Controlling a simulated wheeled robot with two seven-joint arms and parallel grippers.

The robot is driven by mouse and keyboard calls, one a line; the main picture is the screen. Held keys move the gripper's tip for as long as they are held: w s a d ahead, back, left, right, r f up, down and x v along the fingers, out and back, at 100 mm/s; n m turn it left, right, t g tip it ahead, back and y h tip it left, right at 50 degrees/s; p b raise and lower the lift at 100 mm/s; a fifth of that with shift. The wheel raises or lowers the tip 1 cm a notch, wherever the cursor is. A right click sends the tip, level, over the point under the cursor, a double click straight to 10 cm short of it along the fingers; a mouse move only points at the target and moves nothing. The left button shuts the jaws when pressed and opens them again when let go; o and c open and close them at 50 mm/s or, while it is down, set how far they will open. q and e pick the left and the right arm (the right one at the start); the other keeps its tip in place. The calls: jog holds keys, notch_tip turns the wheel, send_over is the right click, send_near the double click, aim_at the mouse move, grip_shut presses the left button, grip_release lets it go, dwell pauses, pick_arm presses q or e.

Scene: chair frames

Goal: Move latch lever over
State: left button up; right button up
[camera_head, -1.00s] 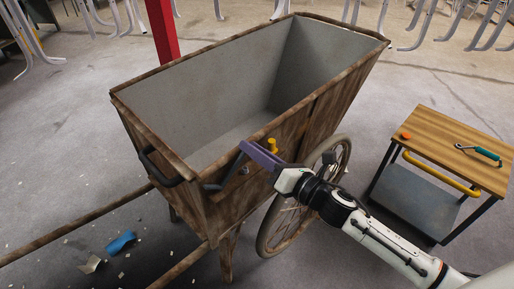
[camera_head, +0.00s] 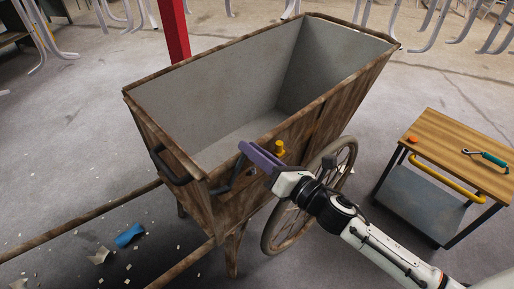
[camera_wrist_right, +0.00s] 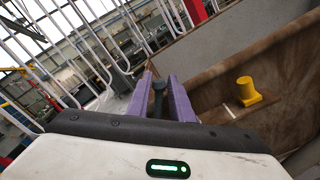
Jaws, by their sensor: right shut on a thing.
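The dark latch lever (camera_head: 227,181) is on the side of the wooden cart (camera_head: 335,95), near its front corner. It slants up to my right gripper (camera_head: 257,157), whose purple fingers are shut on its upper end. In the right wrist view the dark lever end (camera_wrist_right: 158,98) stands between the two purple fingers (camera_wrist_right: 165,92). A yellow peg (camera_head: 279,148) sticks out of the cart side, to the right of the fingers and apart from them. It also shows in the right wrist view (camera_wrist_right: 248,92). My left gripper is not in view.
A wooden-topped trolley (camera_head: 460,150) with a yellow handle stands at the right. A black handle (camera_head: 168,166) is on the cart's front end. A blue scrap (camera_head: 129,235) lies on the floor between the shafts.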

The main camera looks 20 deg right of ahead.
jog(key=shift+r, duration=0.1)
jog(key=shift+s+a+r+p, duration=0.35)
jog(key=shift+a+p, duration=0.05)
jog(key=shift+a, duration=0.3)
jog(key=shift+s+a+r+p, duration=0.3)
jog(key=shift+a+p, duration=0.1)
jog(key=shift+a, duration=0.25)
jog(key=shift+s+a, duration=0.1)
jog(key=shift+a, duration=0.15)
jog(key=shift+r, duration=0.1)
jog(key=shift+s+a, duration=0.3)
jog(key=shift+a, duration=0.2)
jog(key=o, duration=0.9)
jog(key=shift+r, duration=0.1)
